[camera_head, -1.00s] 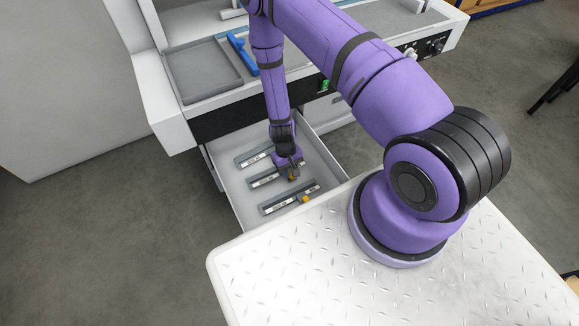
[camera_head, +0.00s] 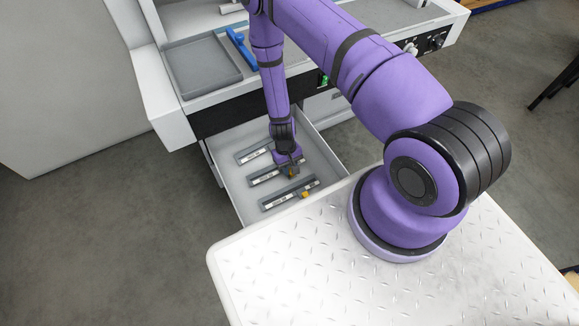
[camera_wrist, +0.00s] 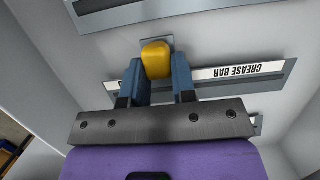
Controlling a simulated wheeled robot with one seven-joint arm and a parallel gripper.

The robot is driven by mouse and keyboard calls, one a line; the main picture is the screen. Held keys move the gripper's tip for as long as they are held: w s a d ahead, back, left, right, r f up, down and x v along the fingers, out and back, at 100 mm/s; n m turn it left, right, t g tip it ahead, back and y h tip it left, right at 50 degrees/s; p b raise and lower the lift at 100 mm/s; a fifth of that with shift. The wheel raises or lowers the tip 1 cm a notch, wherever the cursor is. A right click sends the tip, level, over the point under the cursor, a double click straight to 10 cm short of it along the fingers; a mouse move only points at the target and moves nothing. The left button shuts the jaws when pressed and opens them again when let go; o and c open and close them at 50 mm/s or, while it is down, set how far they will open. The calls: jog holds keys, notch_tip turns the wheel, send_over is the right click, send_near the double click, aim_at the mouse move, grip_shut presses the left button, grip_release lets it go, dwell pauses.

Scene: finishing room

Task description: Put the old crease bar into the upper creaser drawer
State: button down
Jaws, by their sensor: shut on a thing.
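An open, light grey drawer (camera_head: 234,196) under the bench holds several grey crease bars with white labels. My gripper (camera_head: 292,172) is inside this drawer, over the middle bar (camera_head: 262,179). In the wrist view my gripper (camera_wrist: 157,78) is shut on a yellow knob (camera_wrist: 156,60). The bar labelled CREASE BAR (camera_wrist: 285,75) runs behind the fingers, which hide its middle. The front bar (camera_head: 280,202) has a yellow knob too, and a back bar (camera_head: 254,151) lies beyond. I cannot tell from its label which bar is the old one.
The bench top carries a grey tray (camera_head: 203,70) and a blue tool (camera_head: 240,47). Another drawer front (camera_head: 322,104) shows at right beneath the black panel. The drawer walls stand close around my gripper. A white tread-plate surface (camera_head: 290,270) lies in front.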

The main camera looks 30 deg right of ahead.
jog(key=shift+f, duration=0.25)
jog(key=c, duration=0.8)
grip_release()
jog(key=shift+c, duration=0.2)
jog(key=v, duration=1)
jog(key=shift+r, duration=0.35)
